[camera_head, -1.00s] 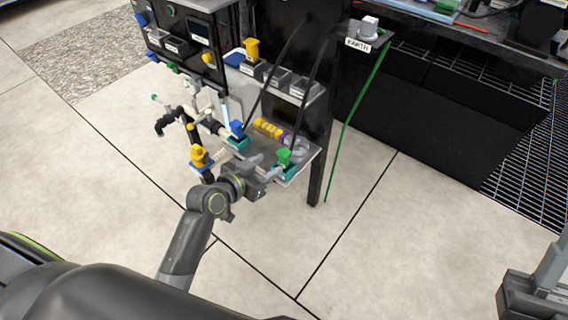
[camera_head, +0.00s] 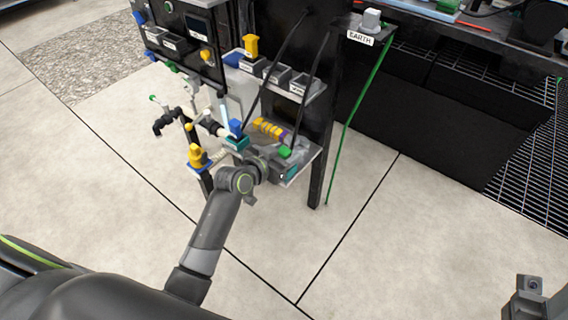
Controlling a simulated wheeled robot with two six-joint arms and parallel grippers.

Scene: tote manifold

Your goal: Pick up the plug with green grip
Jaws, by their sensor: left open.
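The plug with green grip (camera_head: 285,152) sits at the right front of the low shelf (camera_head: 306,158) on the black rack. Only its green top shows clearly; its lower part is hidden behind my gripper. My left gripper (camera_head: 283,160) is open and right at the plug, its fingers reaching in low beside it. I cannot tell whether the fingers touch the plug. My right gripper (camera_head: 528,295) shows only in part at the bottom right corner, far from the rack; its fingertips are not clear.
A blue-grip plug (camera_head: 236,128) stands left of my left gripper, with a yellow-handled fitting (camera_head: 198,156) farther left. Yellow coils (camera_head: 268,128) lie behind. A black rack post (camera_head: 325,150) and green cable (camera_head: 345,130) stand to the right. The floor in front is clear.

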